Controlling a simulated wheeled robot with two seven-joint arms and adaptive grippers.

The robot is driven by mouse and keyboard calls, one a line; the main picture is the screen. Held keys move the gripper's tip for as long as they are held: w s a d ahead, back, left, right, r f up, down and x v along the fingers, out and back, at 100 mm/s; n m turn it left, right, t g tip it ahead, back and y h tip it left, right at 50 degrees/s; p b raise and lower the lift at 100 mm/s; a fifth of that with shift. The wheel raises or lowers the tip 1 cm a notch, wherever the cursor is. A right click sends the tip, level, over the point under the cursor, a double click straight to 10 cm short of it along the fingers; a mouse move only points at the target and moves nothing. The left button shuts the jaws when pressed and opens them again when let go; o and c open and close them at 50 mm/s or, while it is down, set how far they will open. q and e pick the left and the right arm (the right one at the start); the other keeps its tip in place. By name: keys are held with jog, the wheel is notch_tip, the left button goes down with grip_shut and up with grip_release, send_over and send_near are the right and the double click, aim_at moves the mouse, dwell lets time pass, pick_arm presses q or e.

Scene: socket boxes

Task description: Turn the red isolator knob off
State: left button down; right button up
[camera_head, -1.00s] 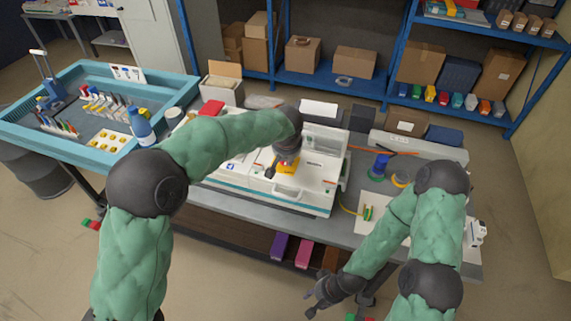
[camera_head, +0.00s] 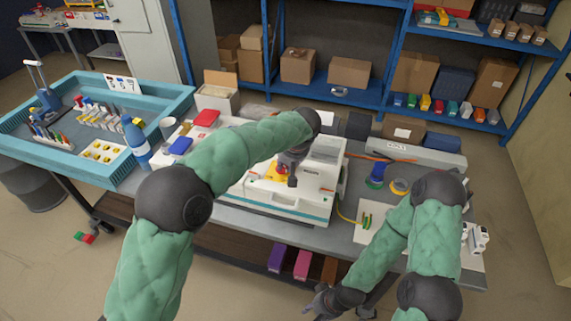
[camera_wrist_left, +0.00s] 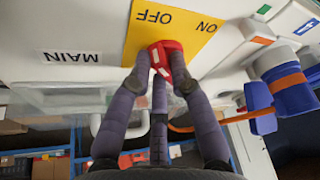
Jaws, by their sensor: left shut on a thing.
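The red isolator knob (camera_wrist_left: 166,58) sits on a yellow plate (camera_wrist_left: 190,40) with OFF and ON printed on it, upside down in the left wrist view. My left gripper (camera_wrist_left: 160,80) is shut on the knob, with its dark fingers around it. The fingers partly hide the knob, and I cannot tell exactly where it points. In the head view my left gripper (camera_head: 288,174) is at the yellow plate (camera_head: 272,173) on the white socket box (camera_head: 318,200). My right gripper (camera_head: 325,300) hangs low in front of the bench, away from the box; its finger opening is unclear.
A teal tray table (camera_head: 25,128) with tools and a blue bottle (camera_head: 137,138) stands left. A blue plug (camera_wrist_left: 290,90) is close beside the gripper in the left wrist view. A blue spool (camera_head: 377,172) lies right of the box. Shelves with cartons (camera_head: 348,72) stand behind.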

pick_arm(q)
jog(key=c, duration=1.1)
grip_release()
jog(key=v, duration=1.2)
